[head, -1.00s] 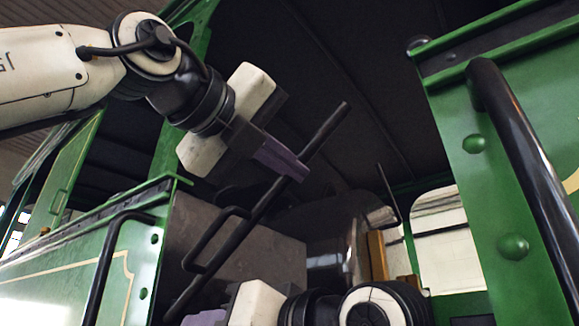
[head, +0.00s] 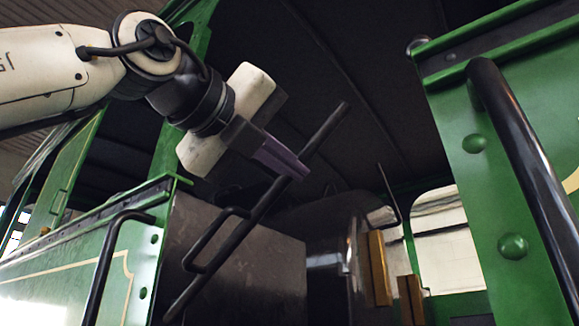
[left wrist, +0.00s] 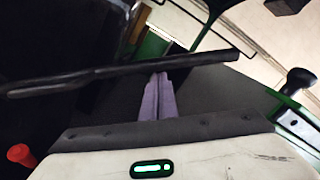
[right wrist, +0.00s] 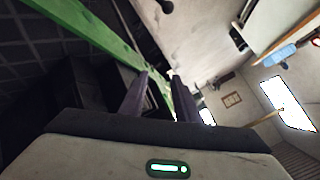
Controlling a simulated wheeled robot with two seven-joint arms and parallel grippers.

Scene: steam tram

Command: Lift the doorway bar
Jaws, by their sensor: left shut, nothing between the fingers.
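The doorway bar (head: 233,241) is a long dark rod with a bent loop handle. It is tilted, its upper right end raised above the doorway and its lower left end by the green side panel. My left gripper (head: 299,170) has its purple fingers shut together, with nothing between them. The fingertips meet the bar's upper half; I cannot tell whether they touch. In the left wrist view, the bar (left wrist: 110,74) crosses just beyond the tips of the left gripper (left wrist: 160,80). My right gripper (right wrist: 160,82) shows only in the right wrist view, its two fingers apart and empty.
A green panel (head: 75,270) with a black handrail (head: 101,266) stands at the left. A green post (head: 475,170) with another thick black handrail (head: 525,165) stands at the right. A dark grey box (head: 240,265) and brass-coloured parts (head: 379,267) lie inside the cab.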

